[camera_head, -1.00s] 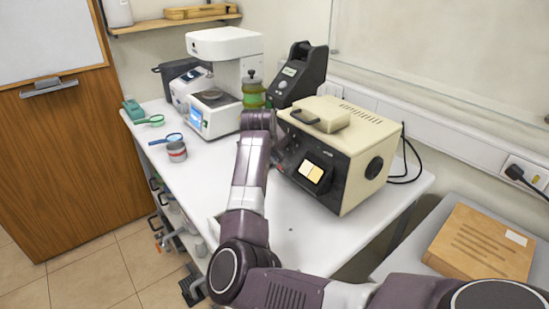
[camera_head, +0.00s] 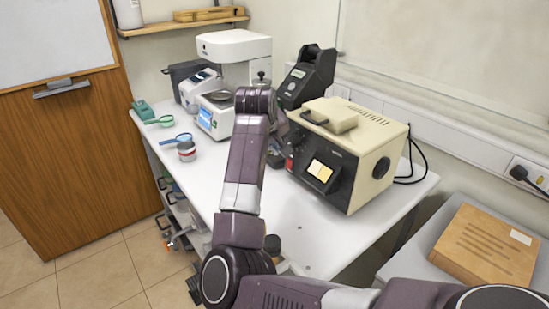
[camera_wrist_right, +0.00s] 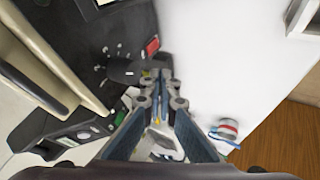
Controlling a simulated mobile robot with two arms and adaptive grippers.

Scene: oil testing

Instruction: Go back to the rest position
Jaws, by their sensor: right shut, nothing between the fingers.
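My right arm reaches in from the bottom right of the head view, up and over the white table (camera_head: 300,235). My right gripper (camera_head: 276,159) hangs just left of the black front of a beige instrument (camera_head: 362,135), partly hidden by my wrist. In the right wrist view my right gripper (camera_wrist_right: 160,82) has its fingers together with nothing between them. The instrument's black panel and red switch (camera_wrist_right: 152,46) are close beside the fingertips in that view; I cannot tell the exact gap. My left gripper is not in view.
A white lab device (camera_head: 235,50), a black device (camera_head: 307,78) and a mostly hidden bottle (camera_head: 262,77) stand at the back. A small tin (camera_head: 186,151) and a blue-handled magnifier (camera_head: 178,139) lie left. A wooden box (camera_head: 485,245) lies right.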

